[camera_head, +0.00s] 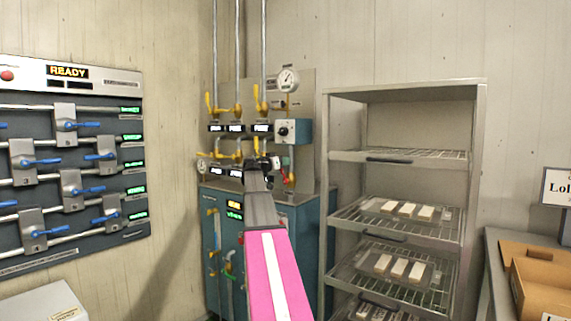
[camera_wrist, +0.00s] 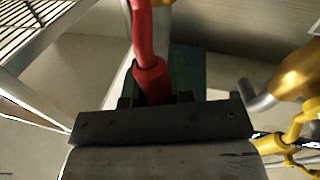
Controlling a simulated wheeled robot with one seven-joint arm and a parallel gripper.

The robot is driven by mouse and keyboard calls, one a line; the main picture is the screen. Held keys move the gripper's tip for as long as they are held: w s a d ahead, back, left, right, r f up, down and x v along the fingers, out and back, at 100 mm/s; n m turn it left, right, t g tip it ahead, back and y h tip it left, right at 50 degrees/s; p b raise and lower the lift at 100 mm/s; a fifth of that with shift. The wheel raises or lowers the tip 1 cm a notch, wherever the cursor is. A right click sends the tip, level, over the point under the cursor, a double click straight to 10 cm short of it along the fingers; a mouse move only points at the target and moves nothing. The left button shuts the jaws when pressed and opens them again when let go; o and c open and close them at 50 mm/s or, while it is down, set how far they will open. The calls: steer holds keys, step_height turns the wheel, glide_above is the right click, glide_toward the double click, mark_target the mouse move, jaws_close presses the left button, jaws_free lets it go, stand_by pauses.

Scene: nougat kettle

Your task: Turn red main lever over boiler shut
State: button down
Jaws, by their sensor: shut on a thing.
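The red main lever (camera_wrist: 144,40) runs down from the top of the wrist view into my gripper (camera_wrist: 155,95). My gripper is shut on its red handle; the fingertips are largely hidden behind the dark gripper body. In the head view my gripper (camera_head: 262,163) is at the pipework above the blue boiler cabinet (camera_head: 297,225). A small red part of the lever (camera_head: 285,173) shows just right of my gripper. The lever's pivot is hidden, so its exact angle cannot be told.
Yellow valve levers (camera_head: 208,102) and pipes surround the gripper closely; a brass fitting (camera_wrist: 296,72) is at right in the wrist view. A wire rack (camera_head: 480,180) with trays stands right of the boiler. A panel of blue levers (camera_head: 70,255) is on the left wall.

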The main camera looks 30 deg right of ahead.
steer(key=w+a+f+n+t, duration=0.3)
steer(key=w+f+n, duration=0.3)
steer(key=n, duration=1.2)
steer(key=shift+w+f+t+h, duration=0.4)
steer(key=shift+f+t, duration=0.1)
steer(key=shift+f, duration=0.75)
steer(key=c, duration=1)
jaws_free()
steer(key=v, duration=1)
steer(key=shift+s+a, duration=0.2)
steer(key=shift+a, duration=0.1)
steer(key=shift+f, duration=0.1)
